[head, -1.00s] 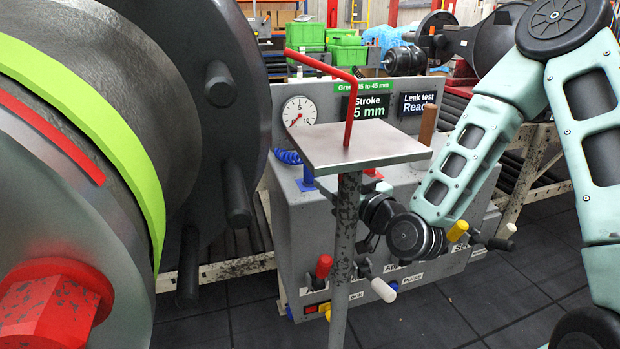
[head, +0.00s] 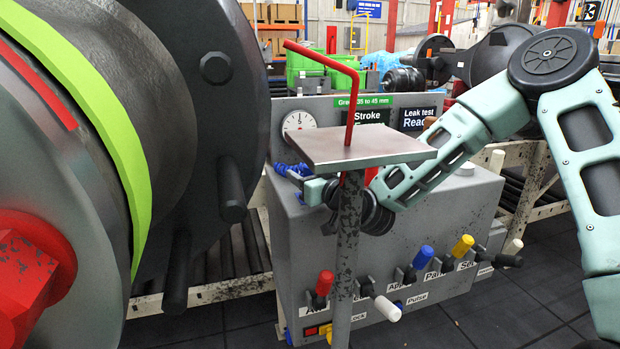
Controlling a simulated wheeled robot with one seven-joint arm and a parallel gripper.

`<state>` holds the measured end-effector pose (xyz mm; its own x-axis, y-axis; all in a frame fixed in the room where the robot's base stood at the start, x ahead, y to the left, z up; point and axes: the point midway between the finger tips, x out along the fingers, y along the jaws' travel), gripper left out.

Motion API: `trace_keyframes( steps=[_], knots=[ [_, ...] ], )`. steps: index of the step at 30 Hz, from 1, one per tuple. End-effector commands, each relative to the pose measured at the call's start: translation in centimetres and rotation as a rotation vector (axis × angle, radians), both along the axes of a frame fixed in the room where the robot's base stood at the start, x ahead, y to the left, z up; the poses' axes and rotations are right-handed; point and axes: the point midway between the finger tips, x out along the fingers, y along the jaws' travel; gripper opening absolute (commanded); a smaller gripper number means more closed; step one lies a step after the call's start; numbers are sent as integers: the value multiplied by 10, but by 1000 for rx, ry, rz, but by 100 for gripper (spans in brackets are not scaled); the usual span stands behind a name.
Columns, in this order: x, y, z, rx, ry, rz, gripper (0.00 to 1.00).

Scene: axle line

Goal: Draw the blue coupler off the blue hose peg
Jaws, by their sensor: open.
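The blue coiled hose (head: 284,168) shows in the head view at the left end of the grey test bench, just left of the red-handled stand. My gripper (head: 293,178) is at that spot, pointing left, with its fingers beside the hose coil. It is open. The blue coupler and the blue hose peg are not clearly visible behind my gripper, and I cannot tell whether the fingers touch the coupler.
A stand with a flat plate (head: 375,150) and a bent red rod (head: 353,90) rises in front of my wrist. A large dark wheel hub (head: 205,110) fills the left. Several coloured levers, including a red one (head: 324,284), line the bench front (head: 440,215).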

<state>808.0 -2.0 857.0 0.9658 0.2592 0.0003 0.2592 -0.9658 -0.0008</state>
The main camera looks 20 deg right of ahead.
Motion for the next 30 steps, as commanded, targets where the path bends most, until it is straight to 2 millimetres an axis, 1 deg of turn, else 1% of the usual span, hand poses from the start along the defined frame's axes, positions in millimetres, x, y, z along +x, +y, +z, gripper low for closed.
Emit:
trace_keyframes(
  steps=[3, 9, 10, 11, 12, 14, 15, 25, 30],
  knots=[
    [7, 2, 0, 0, 0, 0, 54],
    [7, 2, 0, -1, 0, 0, 54],
    [7, 2, 0, -1, 0, 0, 48],
    [7, 2, 0, -1, 0, 0, 40],
    [7, 2, 0, -1, 0, 0, 29],
    [7, 2, 0, -1, 0, 0, 12],
    [7, 2, 0, -1, 1, 0, 2],
    [7, 2, 2, -1, -1, 0, 2],
    [7, 2, 13, -2, -3, -1, 2]
  ],
)
